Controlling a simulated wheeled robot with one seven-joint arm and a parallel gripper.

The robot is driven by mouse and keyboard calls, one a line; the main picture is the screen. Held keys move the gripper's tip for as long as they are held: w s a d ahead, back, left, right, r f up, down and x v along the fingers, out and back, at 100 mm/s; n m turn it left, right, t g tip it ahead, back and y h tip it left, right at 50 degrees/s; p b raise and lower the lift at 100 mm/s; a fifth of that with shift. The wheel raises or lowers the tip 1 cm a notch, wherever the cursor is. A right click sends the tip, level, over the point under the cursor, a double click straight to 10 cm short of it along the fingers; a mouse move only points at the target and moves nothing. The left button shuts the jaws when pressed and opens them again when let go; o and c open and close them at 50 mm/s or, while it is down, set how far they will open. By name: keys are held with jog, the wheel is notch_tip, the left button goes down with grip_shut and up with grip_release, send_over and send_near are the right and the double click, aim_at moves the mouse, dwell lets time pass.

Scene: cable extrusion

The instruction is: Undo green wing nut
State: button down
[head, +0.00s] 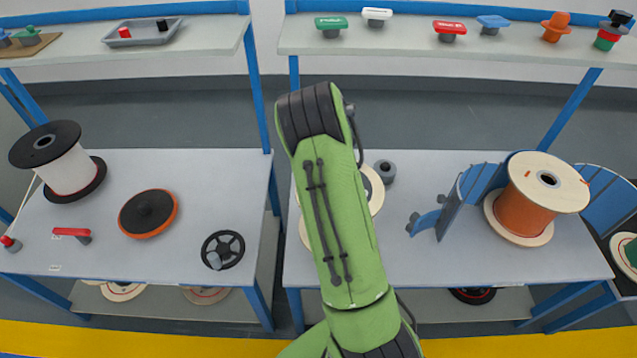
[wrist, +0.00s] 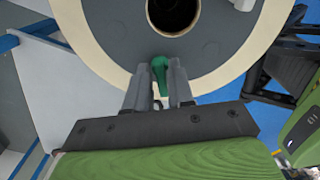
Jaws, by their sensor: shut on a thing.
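The green wing nut (wrist: 159,68) shows in the wrist view against the grey face of a spool, just below the spool's dark centre hole. My gripper (wrist: 159,82) is shut on the wing nut, with one finger on each side of it. The lower part of the nut is between the fingers. In the head view my green arm hides the gripper and the nut.
The spool (wrist: 222,25) has a cream rim; its rim also shows behind my arm in the head view (head: 375,190). A grey ring (head: 385,172) stands beside it. An orange cable reel (head: 530,215) and blue curved panels (head: 478,180) stand to the right.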

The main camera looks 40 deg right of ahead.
jog(key=n+b, duration=0.2)
jog(key=n, duration=0.3)
jog(key=shift+f, duration=0.1)
jog(key=shift+n+b, duration=0.8)
jog(key=shift+n, duration=1.3)
jog(key=c, duration=1)
grip_release()
notch_tip(320, 180, up, 16)
jog(key=p, duration=0.4)
jog(key=shift+p, duration=0.4)
